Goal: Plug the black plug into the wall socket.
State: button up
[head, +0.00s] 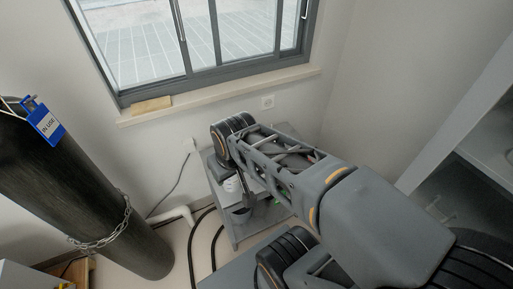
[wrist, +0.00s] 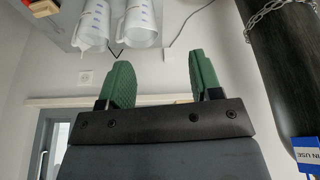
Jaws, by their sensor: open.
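My gripper (wrist: 160,78) has two green finger pads standing wide apart in the wrist view, with nothing between them. The picture there is upside down. A white wall socket (head: 267,102) sits below the window sill at the right in the head view; it also shows in the wrist view (wrist: 86,77), left of the fingers. A second white wall fitting (head: 188,145) lower to the left has a thin dark cable (head: 172,186) running down from it. I cannot make out the black plug for certain in either view. My arm hides part of the cart in the head view.
A grey cart (head: 222,205) stands against the wall under my arm. White graduated containers (wrist: 137,22) show at the top of the wrist view. A tall black gas cylinder (head: 85,185) with a chain stands at the left. Dark hoses lie on the floor between them.

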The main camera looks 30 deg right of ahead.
jog(key=o, duration=0.3)
jog(key=w+d+f+n+b, duration=0.1)
jog(key=w+d+n+b, duration=0.1)
jog(key=w, duration=0.3)
jog(key=w+d+f+n+h+b, duration=0.1)
jog(key=w+d+n+b, duration=0.1)
jog(key=w, duration=0.4)
jog(key=shift+w+d+f+n+g+h+b, duration=0.15)
jog(key=shift+d+f+n+g+h+b, duration=0.15)
jog(key=shift+n+g, duration=0.15)
jog(key=w+d+f+n+g+h+b, duration=0.2)
jog(key=w+d+f+n+b, duration=0.7)
jog(key=w+d+f, duration=1)
notch_tip(320, 180, down, 4)
jog(key=w+n+h, duration=0.2)
jog(key=w+n, duration=0.1)
jog(key=n, duration=0.1)
jog(key=shift+d+b, duration=0.2)
jog(key=shift+b, duration=0.1)
jog(key=shift+s+n, duration=0.1)
jog(key=shift+n, duration=0.15)
jog(key=b+x, duration=0.1)
jog(key=x, duration=0.7)
jog(key=shift+d+f, duration=0.2)
jog(key=shift+b+x, duration=0.55)
jog(key=shift+x, duration=2.05)
